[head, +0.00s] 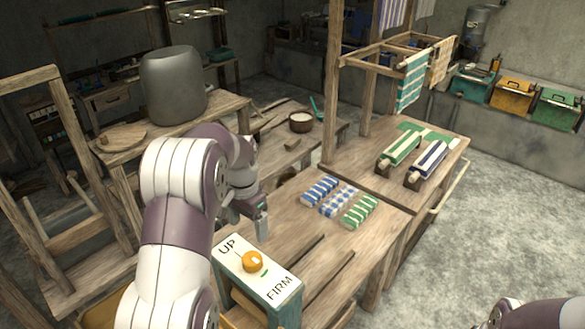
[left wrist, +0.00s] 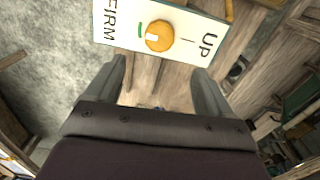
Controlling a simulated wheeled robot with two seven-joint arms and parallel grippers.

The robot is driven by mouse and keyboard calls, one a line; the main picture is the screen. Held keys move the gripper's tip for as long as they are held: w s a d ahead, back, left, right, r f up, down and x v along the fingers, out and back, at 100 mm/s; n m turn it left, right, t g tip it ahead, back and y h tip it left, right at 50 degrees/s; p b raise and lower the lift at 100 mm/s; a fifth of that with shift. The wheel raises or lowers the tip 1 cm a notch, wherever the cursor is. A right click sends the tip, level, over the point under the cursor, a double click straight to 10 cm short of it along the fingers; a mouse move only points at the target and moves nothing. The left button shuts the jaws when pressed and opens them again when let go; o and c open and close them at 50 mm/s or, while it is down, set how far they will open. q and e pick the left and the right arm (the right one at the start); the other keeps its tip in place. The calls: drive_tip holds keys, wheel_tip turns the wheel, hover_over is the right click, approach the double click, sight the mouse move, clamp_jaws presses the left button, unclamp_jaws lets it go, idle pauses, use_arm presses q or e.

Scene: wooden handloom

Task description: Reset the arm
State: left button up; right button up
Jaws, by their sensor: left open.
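My left arm comes in from the left in the head view, and its gripper (head: 262,222) hangs above the table just behind the control box (head: 254,268). The box has a white top marked UP and FIRM, with an orange knob (head: 252,261) and a small green mark. In the left wrist view the knob (left wrist: 159,36) lies beyond the fingers of the left gripper (left wrist: 158,80). The fingers are apart with nothing between them. My right arm shows only as a piece at the bottom right of the head view; its gripper is out of view.
Blue and green patterned cloth pieces (head: 338,201) lie on the wooden table (head: 390,222). Two striped rolls (head: 428,160) sit farther back, near a rack with hanging cloths (head: 411,80). A grey rounded object (head: 173,85) stands at the left. Concrete floor (head: 500,220) is clear at the right.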

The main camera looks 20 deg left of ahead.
use_arm(q)
drive_tip(key=s+d+f+n+b, duration=0.1)
drive_tip(key=s+d+f+b, duration=0.2)
drive_tip(key=s, duration=0.3)
drive_tip(key=s+d+f+n+t+b, duration=0.1)
drive_tip(key=s+d+f+b, duration=0.3)
drive_tip(key=s, duration=0.3)
drive_tip(key=s+d+f+n+b, duration=0.1)
drive_tip(key=s+d+f+b, duration=0.3)
drive_tip(key=s, duration=0.3)
drive_tip(key=shift+s+d+f, duration=0.15)
drive_tip(key=shift+d+f, duration=0.25)
drive_tip(key=shift+f, duration=0.35)
drive_tip(key=shift+a, duration=0.1)
drive_tip(key=shift+c, duration=0.3)
